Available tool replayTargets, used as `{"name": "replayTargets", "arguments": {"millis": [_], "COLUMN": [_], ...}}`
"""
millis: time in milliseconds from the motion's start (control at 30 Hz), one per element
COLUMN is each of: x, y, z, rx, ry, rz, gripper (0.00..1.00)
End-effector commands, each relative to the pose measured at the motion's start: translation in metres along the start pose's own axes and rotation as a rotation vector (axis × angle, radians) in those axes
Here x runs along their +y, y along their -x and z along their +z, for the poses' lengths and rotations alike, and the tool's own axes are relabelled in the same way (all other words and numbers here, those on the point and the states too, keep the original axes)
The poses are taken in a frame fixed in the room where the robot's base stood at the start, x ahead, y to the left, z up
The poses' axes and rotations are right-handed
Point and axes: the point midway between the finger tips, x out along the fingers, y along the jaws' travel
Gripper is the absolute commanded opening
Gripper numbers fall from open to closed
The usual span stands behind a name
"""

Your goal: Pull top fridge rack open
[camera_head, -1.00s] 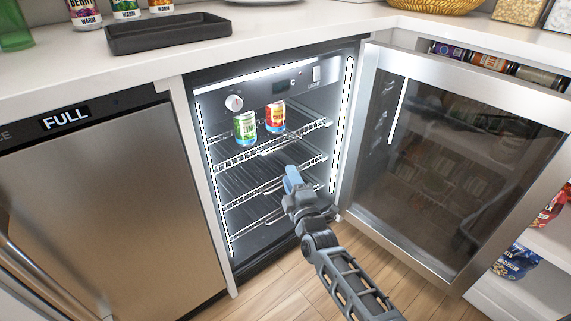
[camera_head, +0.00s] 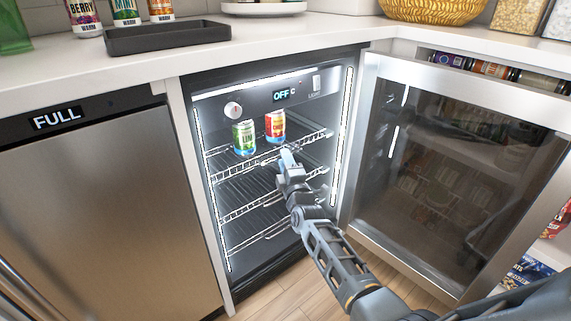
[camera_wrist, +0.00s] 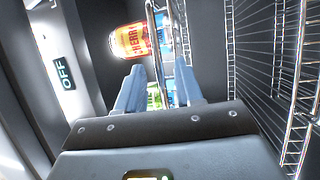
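The top fridge rack (camera_head: 232,169) is a wire shelf inside the open fridge. A green lime can (camera_head: 243,138) and a red-orange cherry can (camera_head: 275,126) stand on it. My gripper (camera_head: 287,157) is at the rack's front edge, below and right of the cherry can. In the wrist view, my gripper (camera_wrist: 161,85) is open, with its two blue-grey fingers apart. The rack's front wire (camera_wrist: 158,60) runs into the gap between them. The cherry can (camera_wrist: 130,41) is just beyond the left finger. Whether either finger touches the wire cannot be told.
The glass fridge door (camera_head: 455,165) stands wide open on the right. Lower wire racks (camera_head: 245,208) are below the top one. A counter (camera_head: 290,38) with a black tray (camera_head: 167,37) is above. A closed steel appliance (camera_head: 100,200) is at left.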

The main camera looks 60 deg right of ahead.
Motion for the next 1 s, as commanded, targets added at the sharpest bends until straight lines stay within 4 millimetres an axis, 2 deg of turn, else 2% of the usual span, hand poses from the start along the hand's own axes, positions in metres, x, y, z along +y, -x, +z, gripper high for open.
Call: {"name": "replayTargets", "arguments": {"millis": [167,533,1000], "x": [0.0001,0.0,-0.0003], "y": [0.0001,0.0003,0.0005], "z": [-0.0001,-0.0001,-0.0002], "rx": [0.0,0.0,0.0], "ry": [0.0,-0.001,-0.001], "rz": [0.0,0.0,-0.001], "gripper": [0.35,0.0,0.0]}}
